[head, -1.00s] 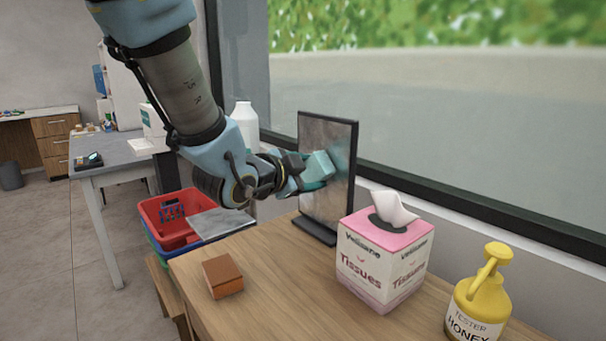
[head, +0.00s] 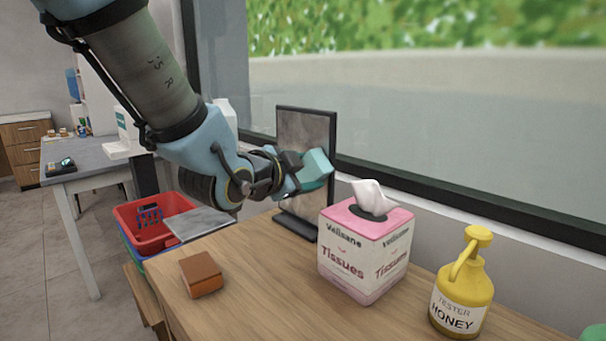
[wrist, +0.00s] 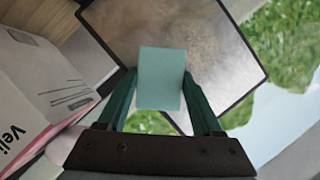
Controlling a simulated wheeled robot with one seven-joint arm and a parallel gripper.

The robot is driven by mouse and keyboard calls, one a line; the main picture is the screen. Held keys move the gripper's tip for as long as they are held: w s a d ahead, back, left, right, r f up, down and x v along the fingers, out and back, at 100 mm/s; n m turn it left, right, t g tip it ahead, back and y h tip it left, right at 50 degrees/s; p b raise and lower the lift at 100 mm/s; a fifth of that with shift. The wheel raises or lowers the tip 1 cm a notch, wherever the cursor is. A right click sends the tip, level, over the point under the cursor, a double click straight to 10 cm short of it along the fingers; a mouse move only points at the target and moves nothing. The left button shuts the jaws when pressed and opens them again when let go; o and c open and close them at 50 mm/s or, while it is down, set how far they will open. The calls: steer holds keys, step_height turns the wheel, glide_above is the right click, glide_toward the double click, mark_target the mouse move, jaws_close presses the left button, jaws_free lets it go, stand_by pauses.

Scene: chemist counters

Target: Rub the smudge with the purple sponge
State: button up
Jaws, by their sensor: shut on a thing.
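My gripper (head: 308,176) is shut on a teal block-shaped sponge (head: 317,164); it looks teal, not purple. In the wrist view the sponge (wrist: 161,78) sits between the two green fingers. A dark-framed upright panel (head: 303,131) stands on the wooden counter behind the gripper. A cloudy brownish smudge (wrist: 205,35) covers part of its grey face in the wrist view. The sponge overlaps the panel's right edge in the head view; I cannot tell whether they touch. The gripper and sponge hide part of the panel. No purple sponge shows.
A pink-and-white tissue box (head: 346,262) stands close right of the panel. A yellow honey bottle (head: 462,295) is further right. A brown block (head: 201,273) lies on the counter (head: 262,290) at front left. A red basket (head: 133,219) is left of the counter.

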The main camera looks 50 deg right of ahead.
steer(key=shift+w+d+r, duration=0.1)
steer(key=shift+w, duration=0.95)
steer(key=shift+w+d, duration=0.1)
steer(key=shift+w, duration=0.9)
steer(key=shift+w+b, duration=0.3)
steer(key=shift+w, duration=0.15)
steer(key=shift+c, duration=0.5)
steer(key=shift+w+d, duration=0.15)
steer(key=shift+w, duration=1.8)
steer(key=s+b, duration=0.2)
steer(key=s, duration=0.1)
steer(key=s+b, duration=0.5)
steer(key=shift+s+a+r+b, duration=0.15)
steer(key=shift+s+a+b, duration=0.15)
steer(key=shift+s+b, duration=0.1)
steer(key=shift+d+r+b, duration=0.1)
steer(key=shift+b, duration=0.2)
